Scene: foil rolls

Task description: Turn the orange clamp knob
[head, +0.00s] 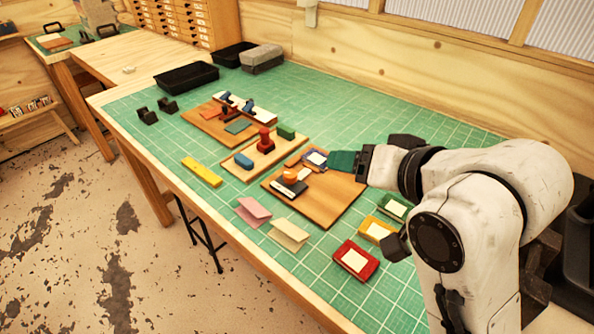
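The orange clamp knob (290,175) is a small round cap on a dark fixture with a pale plate, on the brown wooden board (325,205) nearest my arm. My gripper (333,160) reaches in from the right, low over the board's back edge, to the right of the knob and apart from it. A dark teal block-like shape (343,161) shows at the gripper's end. I cannot tell whether it is held or lies behind. A blue piece with a white face (316,158) is just left of it. The fingers are too small and hidden to read.
A middle board (240,166) holds red, blue and green parts. A farther board (205,125) holds blue-topped clamps. Pink (253,212) and cream (289,235) folded cards, a yellow bar (202,172) and red (355,261), yellow and green boxes lie around. The back right mat is clear.

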